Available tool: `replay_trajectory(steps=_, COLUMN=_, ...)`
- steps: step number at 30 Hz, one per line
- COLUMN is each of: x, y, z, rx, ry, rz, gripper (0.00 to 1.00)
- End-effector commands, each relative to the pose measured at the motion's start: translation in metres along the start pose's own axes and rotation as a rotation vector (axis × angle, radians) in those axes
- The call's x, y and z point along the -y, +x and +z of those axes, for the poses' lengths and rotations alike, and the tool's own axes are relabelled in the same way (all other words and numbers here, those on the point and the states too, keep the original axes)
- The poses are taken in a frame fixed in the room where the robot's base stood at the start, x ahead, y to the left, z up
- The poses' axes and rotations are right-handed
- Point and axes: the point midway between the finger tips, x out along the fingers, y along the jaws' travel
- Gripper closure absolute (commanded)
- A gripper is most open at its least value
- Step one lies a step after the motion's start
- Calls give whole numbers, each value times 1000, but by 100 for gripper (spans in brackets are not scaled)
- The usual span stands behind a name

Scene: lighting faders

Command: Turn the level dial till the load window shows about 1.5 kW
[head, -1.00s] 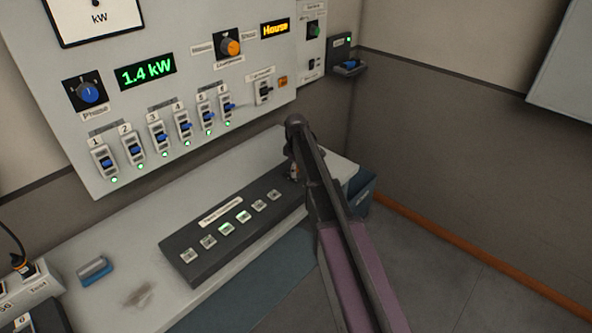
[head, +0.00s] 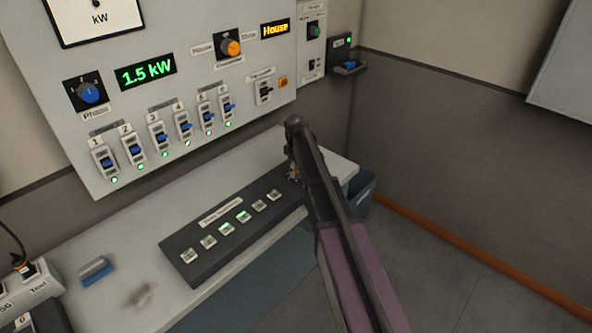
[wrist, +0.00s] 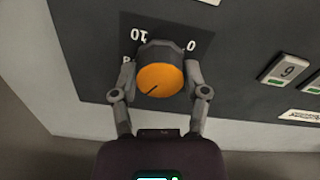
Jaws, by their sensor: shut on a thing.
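The load window (head: 146,71) on the wall panel shows 1.5 kW in green digits. The level dial (wrist: 160,80) is an orange-faced knob with a dark pointer line, in the wrist view. The marks 10 and 0 show on the black plate behind it. My gripper (wrist: 158,76) is shut on the dial, one finger on each side of it. In the head view my arm hides the dial and most of my gripper at the right end of the dark button console (head: 185,240).
Several numbered breakers (head: 161,136) with green lights line the panel below the window. A blue phase knob (head: 90,94) and an orange selector knob (head: 230,47) sit above them. A blue-bottomed block (head: 96,270) lies on the bench. A bin (head: 362,190) stands beyond the bench's right end.

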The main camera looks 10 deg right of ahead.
Motion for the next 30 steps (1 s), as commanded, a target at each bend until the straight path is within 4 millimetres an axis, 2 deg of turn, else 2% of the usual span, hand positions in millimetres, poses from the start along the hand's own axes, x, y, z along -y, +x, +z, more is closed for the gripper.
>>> replay_trajectory(steps=1, x=2, y=0, z=0, rx=-1, ry=-2, rz=-5, gripper=89)
replay_trajectory(steps=2, x=2, y=0, z=0, rx=-1, ry=-2, rz=-5, gripper=36)
replay_trajectory(steps=3, x=2, y=0, z=0, rx=-1, ry=-2, rz=-5, gripper=24)
replay_trajectory(steps=5, x=2, y=0, z=0, rx=-1, ry=-2, rz=-4, gripper=6)
replay_trajectory(steps=21, x=0, y=0, z=1, rx=0, ry=-8, rz=-1, gripper=6)
replay_trajectory(steps=30, x=0, y=0, z=1, rx=-1, ry=-102, rz=-1, gripper=6)
